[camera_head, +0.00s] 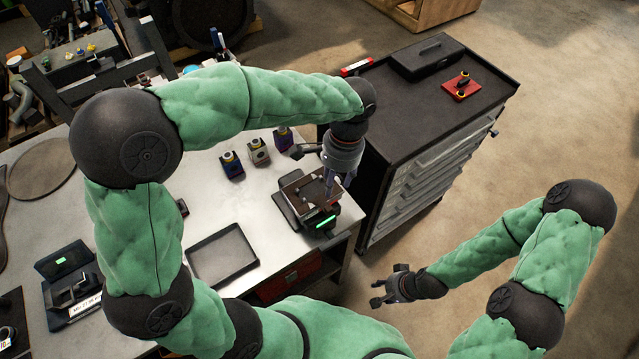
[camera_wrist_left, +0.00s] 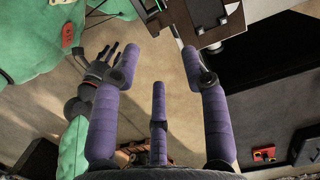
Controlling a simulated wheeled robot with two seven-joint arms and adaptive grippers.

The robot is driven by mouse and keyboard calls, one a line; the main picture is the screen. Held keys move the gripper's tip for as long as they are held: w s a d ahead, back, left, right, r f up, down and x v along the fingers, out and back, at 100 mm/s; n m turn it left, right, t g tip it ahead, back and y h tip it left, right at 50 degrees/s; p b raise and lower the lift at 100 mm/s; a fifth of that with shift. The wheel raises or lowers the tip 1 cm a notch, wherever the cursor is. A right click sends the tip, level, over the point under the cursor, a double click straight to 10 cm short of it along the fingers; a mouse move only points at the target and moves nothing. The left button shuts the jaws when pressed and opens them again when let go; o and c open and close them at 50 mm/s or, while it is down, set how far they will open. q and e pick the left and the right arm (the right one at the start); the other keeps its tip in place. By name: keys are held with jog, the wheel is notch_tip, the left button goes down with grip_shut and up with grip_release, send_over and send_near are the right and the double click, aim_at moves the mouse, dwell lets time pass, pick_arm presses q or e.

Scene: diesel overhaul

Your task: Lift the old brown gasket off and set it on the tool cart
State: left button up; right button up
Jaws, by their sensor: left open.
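A dark brown, flat, squarish piece (camera_head: 300,192), which looks like the old gasket, lies on a small device with a lit green display (camera_head: 325,222) at the bench's right end. Part of the brown piece also shows at the top of the left wrist view (camera_wrist_left: 172,14). My left gripper (camera_head: 338,184) hangs over the right side of this device, its purple fingers pointing down. In the left wrist view its fingers (camera_wrist_left: 160,58) are spread and empty. My right gripper (camera_head: 388,290) is open and empty, low beside the bench. The tool cart (camera_head: 425,105) stands right of the bench.
Small blocks (camera_head: 258,152) and an empty dark tray (camera_head: 222,255) sit on the bench. My left forearm passes above the bench.

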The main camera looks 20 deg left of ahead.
aim_at(329, 208)
pick_arm(q)
jog(key=f, duration=0.2)
jog(key=s+f, duration=0.1)
jog(key=shift+a+f, duration=0.25)
jog(key=shift+f, duration=0.15)
jog(key=shift+w+f, duration=0.1)
jog(key=shift+f, duration=0.4)
jog(key=shift+s+f+b, duration=0.1)
jog(key=shift+s+f, duration=0.1)
jog(key=shift+f, duration=0.65)
jog(key=shift+s+f+b, duration=0.15)
jog(key=shift+f, duration=0.65)
jog(key=shift+s+f+b, duration=0.1)
jog(key=shift+s+f, duration=0.1)
jog(key=shift+f, duration=0.65)
grip_shut()
